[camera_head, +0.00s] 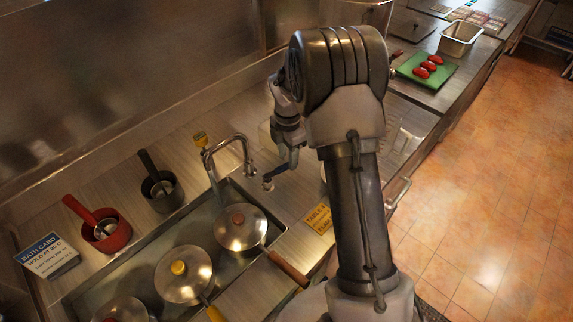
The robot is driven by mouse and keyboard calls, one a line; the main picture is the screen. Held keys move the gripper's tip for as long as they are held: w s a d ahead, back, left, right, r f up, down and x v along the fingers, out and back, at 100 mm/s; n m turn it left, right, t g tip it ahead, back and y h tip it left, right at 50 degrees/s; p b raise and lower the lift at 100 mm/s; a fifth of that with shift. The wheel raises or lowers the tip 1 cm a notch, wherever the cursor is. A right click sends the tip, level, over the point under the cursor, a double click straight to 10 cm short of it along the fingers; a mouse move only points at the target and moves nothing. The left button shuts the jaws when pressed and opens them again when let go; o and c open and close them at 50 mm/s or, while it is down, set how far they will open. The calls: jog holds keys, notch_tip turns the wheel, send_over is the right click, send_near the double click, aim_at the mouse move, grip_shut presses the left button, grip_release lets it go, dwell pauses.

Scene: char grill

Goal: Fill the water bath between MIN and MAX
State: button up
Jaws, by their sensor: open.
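My gripper (281,174) hangs open at the end of my bent arm, just right of the curved metal tap (228,142). I see nothing held between its fingers. The tap stands at the back edge of a metal sink (205,218), which has lidded pans in it. A blue and white bath card (47,256) stands at the far left of the counter. A clear-walled container (403,141) shows partly behind my arm; I cannot tell whether it is the water bath. No MIN or MAX marks or water level can be made out.
Pans with round lids (240,227) (183,274) crowd the sink, one handle jutting toward the front edge. A red pot (106,232) and a dark pot (161,190) stand left. A yellow card (320,219) lies beside my arm. A green board (426,70) holds red food.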

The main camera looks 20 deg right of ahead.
jog(key=shift+f, duration=0.75)
jog(key=shift+a+f, duration=0.15)
jog(key=shift+f, duration=0.2)
grip_shut()
dwell(0.6)
